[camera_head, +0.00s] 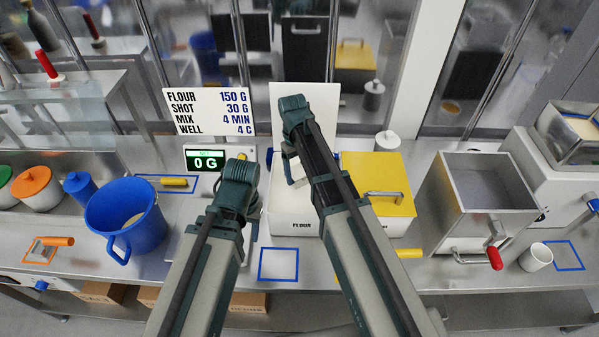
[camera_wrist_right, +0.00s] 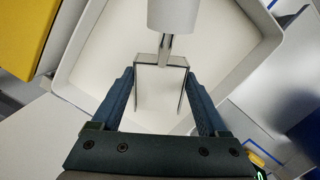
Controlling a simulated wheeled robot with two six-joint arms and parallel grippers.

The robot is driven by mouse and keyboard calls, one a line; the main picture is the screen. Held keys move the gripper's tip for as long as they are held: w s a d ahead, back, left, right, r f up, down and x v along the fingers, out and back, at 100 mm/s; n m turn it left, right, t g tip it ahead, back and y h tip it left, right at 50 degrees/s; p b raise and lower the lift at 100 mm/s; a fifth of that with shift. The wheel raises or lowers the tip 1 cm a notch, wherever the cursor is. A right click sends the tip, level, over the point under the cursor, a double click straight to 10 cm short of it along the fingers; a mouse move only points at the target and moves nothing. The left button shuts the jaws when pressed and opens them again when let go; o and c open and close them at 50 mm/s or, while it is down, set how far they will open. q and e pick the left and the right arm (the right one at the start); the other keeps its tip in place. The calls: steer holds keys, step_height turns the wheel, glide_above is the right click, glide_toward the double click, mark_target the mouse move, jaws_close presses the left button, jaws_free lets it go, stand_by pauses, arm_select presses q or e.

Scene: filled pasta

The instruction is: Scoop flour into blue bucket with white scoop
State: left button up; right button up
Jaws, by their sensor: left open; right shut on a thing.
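The blue bucket (camera_head: 112,213) stands upright at the left of the counter, with something pale inside. The white flour bin (camera_head: 294,222), labelled FLOUR, stands at the centre. My right gripper (camera_head: 292,165) is over the bin, partly hidden by its own arm.
A display (camera_head: 206,161) reads 0 G below a recipe sign (camera_head: 209,110). A yellow lid (camera_head: 376,180) is right of the bin. A metal hopper with a red-handled crank (camera_head: 495,258) and a white cup (camera_head: 536,258) stand further right. A blue-outlined square (camera_head: 278,264) is clear.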

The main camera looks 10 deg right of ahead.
step_height(320, 180, up, 7)
steer(key=p, duration=0.7)
steer(key=shift+r, duration=0.2)
stand_by(0.4)
